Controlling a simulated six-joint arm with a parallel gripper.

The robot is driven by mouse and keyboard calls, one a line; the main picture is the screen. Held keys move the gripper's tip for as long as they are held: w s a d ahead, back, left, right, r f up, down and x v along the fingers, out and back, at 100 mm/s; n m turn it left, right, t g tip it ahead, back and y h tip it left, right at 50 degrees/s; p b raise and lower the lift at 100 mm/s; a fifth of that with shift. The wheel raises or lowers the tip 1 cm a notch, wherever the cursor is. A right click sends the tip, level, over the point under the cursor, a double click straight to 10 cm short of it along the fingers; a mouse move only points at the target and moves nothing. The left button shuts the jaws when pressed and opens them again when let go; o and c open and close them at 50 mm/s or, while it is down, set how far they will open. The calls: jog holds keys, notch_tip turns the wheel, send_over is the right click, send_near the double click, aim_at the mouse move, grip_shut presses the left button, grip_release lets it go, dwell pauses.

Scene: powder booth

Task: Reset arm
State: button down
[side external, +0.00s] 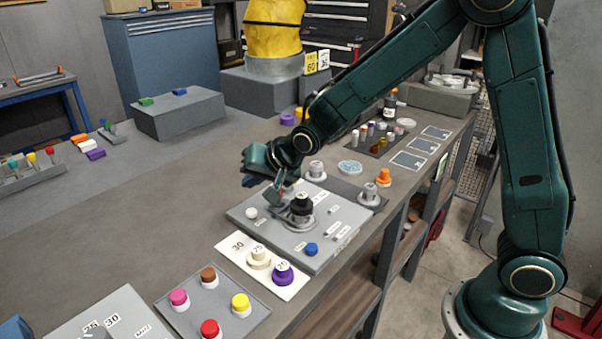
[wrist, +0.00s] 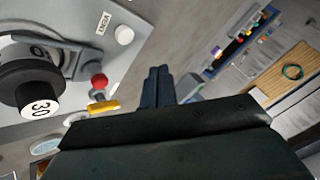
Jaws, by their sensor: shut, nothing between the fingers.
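My gripper (side external: 250,178) is low over the far left edge of a grey panel (side external: 336,246) on the bench. In the wrist view, its two dark fingers (wrist: 157,86) are together with nothing between them. A black knob (side external: 301,204) stands on a metal plate on the panel; the wrist view shows a white 30 on it (wrist: 38,100). A small red ball (wrist: 99,82) on a short stem is left of the fingers, apart from them. A yellow piece (wrist: 104,107) shows just below it. A white button (wrist: 124,35) is farther up.
A white card (side external: 238,262) holds a cream knob and a purple knob (side external: 283,273). A grey tray (side external: 246,326) with several coloured capped pots is nearer. A blue button (side external: 311,249) sits on the panel. Small bottles stand behind.

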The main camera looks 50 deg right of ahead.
dwell(0.3)
jog(key=s+d+r+n+g, duration=0.1)
jog(key=s+d+r+n, duration=0.15)
jog(key=s+r, duration=0.35)
jog(key=s+d+r+n+g, duration=0.1)
jog(key=s+d+r, duration=0.25)
jog(key=s, duration=0.45)
jog(key=s+d+r+n+g+h, duration=0.1)
jog(key=s+n, duration=0.3)
jog(key=s, duration=1.4)
jog(key=shift+s+d+r+g, duration=0.2)
jog(key=shift+d+r+g, duration=0.1)
jog(key=shift+d+r, duration=0.2)
